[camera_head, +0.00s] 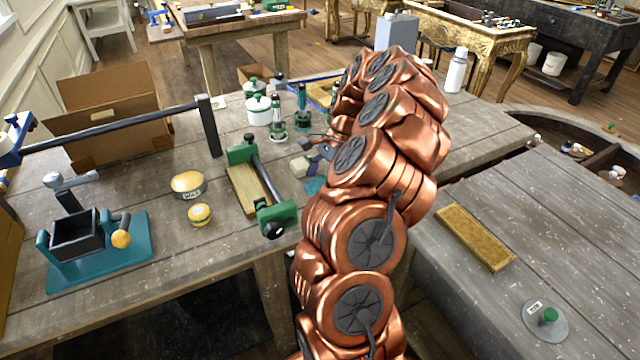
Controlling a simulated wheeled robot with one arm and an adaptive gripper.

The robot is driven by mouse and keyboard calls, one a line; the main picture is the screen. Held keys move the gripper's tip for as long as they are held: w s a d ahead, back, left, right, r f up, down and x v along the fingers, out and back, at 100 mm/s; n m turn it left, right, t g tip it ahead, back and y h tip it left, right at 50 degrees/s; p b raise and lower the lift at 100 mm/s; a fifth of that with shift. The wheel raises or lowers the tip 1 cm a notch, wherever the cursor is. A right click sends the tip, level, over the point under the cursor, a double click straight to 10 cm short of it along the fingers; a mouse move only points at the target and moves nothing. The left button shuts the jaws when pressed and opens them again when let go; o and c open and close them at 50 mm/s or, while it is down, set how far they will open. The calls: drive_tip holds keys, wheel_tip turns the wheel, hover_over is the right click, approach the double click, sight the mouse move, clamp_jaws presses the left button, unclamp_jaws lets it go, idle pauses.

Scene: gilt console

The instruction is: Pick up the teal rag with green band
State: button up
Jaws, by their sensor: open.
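A small patch of teal cloth (315,186), which looks like the teal rag, lies on the grey wooden workbench. My copper arm hides most of it, and I cannot make out its green band. My gripper (312,155) shows only in part, at the left edge of the arm, just above and behind the teal patch in the picture. It is open. I cannot tell whether it touches the cloth, and I see nothing held in it.
A green-ended clamp (262,185) on a wooden block stands left of the gripper. Green bottles (301,108) and a white lidded pot (258,108) stand behind. Two yellow tins (188,184), a teal-based vise (100,250) and an open cardboard box (110,115) occupy the left.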

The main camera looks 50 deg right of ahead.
sight(316, 185)
drive_tip(key=shift+f, duration=0.1)
drive_tip(key=shift+c, duration=0.3)
drive_tip(key=c, duration=1)
drive_tip(key=shift+o, duration=0.2)
drive_tip(key=shift+r, duration=0.2)
drive_tip(key=shift+r+b, duration=1)
drive_tip(key=shift+r, duration=0.6)
drive_tip(key=s+a+r+b, duration=0.1)
drive_tip(key=s+a+b, duration=0.3)
drive_tip(key=s+a, duration=0.6)
drive_tip(key=shift+s+a+r+b, duration=0.25)
drive_tip(key=shift+a+b, duration=0.15)
drive_tip(key=shift+a, duration=0.7)
drive_tip(key=o, duration=0.3)
drive_tip(key=c, duration=0.4)
